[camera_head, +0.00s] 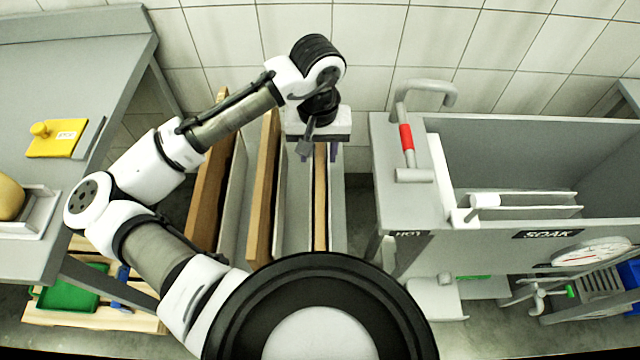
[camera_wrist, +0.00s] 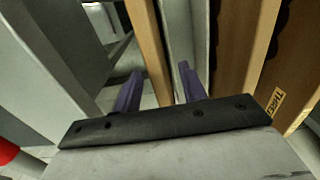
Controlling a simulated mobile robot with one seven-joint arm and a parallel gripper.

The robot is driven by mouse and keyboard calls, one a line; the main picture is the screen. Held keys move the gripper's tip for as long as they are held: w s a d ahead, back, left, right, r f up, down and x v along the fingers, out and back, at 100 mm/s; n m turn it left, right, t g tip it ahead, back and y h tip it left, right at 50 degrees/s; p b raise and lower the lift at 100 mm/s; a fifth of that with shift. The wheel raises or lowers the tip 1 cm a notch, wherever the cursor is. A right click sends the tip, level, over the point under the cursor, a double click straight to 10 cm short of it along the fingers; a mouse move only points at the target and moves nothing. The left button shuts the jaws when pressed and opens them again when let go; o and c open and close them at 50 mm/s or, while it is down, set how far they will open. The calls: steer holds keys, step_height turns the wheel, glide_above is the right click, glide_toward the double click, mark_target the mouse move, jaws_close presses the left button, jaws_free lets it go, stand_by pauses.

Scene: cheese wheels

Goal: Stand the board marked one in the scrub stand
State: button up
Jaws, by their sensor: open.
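My gripper (camera_head: 319,150) is open, pointing down over the right-hand part of a rack of upright boards. A narrow wooden board (camera_head: 320,195) stands below it. In the wrist view, this board's edge (camera_wrist: 150,50) runs between the two purple fingers (camera_wrist: 158,90), with a gap on both sides. No mark is readable on it, so I cannot tell whether it is board one. Two more wooden boards, the middle one (camera_head: 262,190) and the left one (camera_head: 208,195), stand left of it. I cannot pick out the scrub stand with certainty.
Grey dividers (camera_head: 292,205) separate the boards. A sink labelled SOAK (camera_head: 545,235), with a red-banded tap (camera_head: 407,140), stands close on the right. A pallet (camera_head: 95,318) lies on the floor.

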step_height(320, 180, down, 6)
steer(key=p, duration=0.1)
steer(key=shift+s+d, duration=0.15)
steer(key=shift+d, duration=0.05)
jaws_close()
stand_by(0.3)
stand_by(1.2)
